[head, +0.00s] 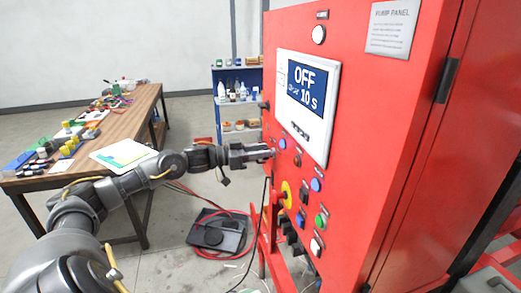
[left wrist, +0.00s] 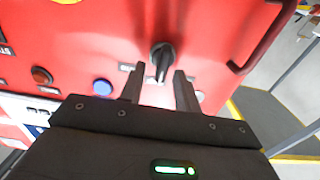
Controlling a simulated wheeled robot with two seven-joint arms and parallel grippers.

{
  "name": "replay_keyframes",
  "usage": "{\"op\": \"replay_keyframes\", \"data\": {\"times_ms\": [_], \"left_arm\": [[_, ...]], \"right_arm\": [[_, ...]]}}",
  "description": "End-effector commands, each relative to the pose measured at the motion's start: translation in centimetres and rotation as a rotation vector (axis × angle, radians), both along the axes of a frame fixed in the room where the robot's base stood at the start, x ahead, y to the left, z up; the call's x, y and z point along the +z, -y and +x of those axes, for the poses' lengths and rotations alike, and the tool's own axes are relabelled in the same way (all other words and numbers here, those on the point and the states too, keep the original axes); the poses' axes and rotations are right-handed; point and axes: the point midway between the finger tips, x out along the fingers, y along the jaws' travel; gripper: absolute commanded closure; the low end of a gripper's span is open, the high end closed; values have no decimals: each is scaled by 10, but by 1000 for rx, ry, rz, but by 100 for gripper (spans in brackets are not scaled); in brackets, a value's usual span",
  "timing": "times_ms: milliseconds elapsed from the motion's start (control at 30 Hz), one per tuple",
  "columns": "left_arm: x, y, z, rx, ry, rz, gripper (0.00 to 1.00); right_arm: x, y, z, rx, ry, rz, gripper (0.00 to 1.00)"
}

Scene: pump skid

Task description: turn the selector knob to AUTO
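The selector knob (left wrist: 163,55) is black with a pointed grip on the red pump panel (head: 350,150). In the left wrist view its pointer aims downward and slightly left; the labels beside it are too small or covered to read. My left gripper (head: 272,153) is close to the panel's left side in the head view. Contact with the knob cannot be told. The panel display (head: 306,88) reads OFF and 10 s. My right gripper is not in view.
A cluttered workbench (head: 140,108) stands left. A black case (head: 217,232) with red hose lies on the floor.

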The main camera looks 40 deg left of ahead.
Motion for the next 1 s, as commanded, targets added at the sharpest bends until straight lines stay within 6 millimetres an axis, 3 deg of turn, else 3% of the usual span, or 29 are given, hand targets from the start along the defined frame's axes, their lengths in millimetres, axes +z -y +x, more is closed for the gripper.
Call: {"op": "replay_keyframes", "data": {"times_ms": [233,467,1000], "left_arm": [[0,0,0,0,0,0,69],[0,0,0,0,0,0,99],[-2,2,0,-2,26,38,100]], "right_arm": [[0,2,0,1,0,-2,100],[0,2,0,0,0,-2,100],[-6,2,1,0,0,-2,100]]}}
